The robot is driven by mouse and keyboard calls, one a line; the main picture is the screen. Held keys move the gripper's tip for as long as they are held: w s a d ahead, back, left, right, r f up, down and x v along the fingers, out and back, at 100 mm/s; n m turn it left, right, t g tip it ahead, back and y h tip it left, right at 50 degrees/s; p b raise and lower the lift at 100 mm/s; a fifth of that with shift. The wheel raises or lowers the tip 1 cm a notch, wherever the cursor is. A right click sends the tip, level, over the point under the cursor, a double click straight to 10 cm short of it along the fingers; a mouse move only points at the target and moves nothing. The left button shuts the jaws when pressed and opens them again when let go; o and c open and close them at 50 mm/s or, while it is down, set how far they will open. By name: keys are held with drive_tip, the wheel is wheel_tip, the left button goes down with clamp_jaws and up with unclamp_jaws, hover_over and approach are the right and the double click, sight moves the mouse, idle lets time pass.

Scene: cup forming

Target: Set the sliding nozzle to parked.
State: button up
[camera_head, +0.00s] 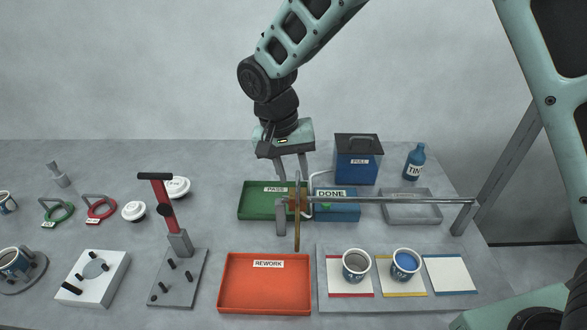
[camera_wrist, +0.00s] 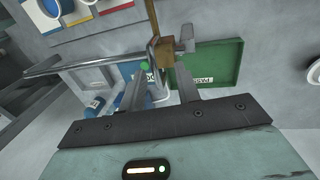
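The sliding nozzle is a brown block (camera_head: 297,200) with a thin brass tube (camera_head: 297,235) hanging down. It sits at the left end of a horizontal metal rail (camera_head: 400,201), beside the left post. In the wrist view the brown block (camera_wrist: 164,52) is just beyond the fingertips, with the rail (camera_wrist: 85,60) running off to the left. My gripper (camera_head: 294,179) is over the nozzle, pointing down. Its fingers (camera_wrist: 158,80) are apart, with a pale bent piece showing between them. I cannot tell whether they touch the nozzle. No parked marking is readable.
Behind the rail are a green PASS tray (camera_head: 252,206), a blue DONE tray (camera_head: 345,212), a blue PULL box (camera_head: 357,165) and a grey tray (camera_head: 410,215). An orange REWORK tray (camera_head: 265,300) and two cups (camera_head: 356,265) (camera_head: 405,265) are in front. A red-handled press (camera_head: 162,200) stands left.

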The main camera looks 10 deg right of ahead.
drive_tip(key=a+r+b, duration=0.1)
drive_tip(key=a+r, duration=0.2)
drive_tip(key=r, duration=1.4)
drive_tip(key=shift+w+a, duration=0.15)
drive_tip(key=shift+w, duration=0.15)
drive_tip(key=s+d+f+n+y, duration=0.1)
drive_tip(key=s+d+f+n, duration=0.2)
drive_tip(key=s, duration=0.5)
drive_tip(key=s+d+f+n+y, duration=0.1)
drive_tip(key=s+d+f+n, duration=0.1)
drive_tip(key=s+f, duration=0.3)
drive_tip(key=s+d+f+n, duration=0.3)
drive_tip(key=s+n, duration=0.2)
drive_tip(key=s, duration=0.7)
drive_tip(key=shift+s+d+f+y, duration=0.35)
drive_tip(key=shift+s+f+y, duration=0.05)
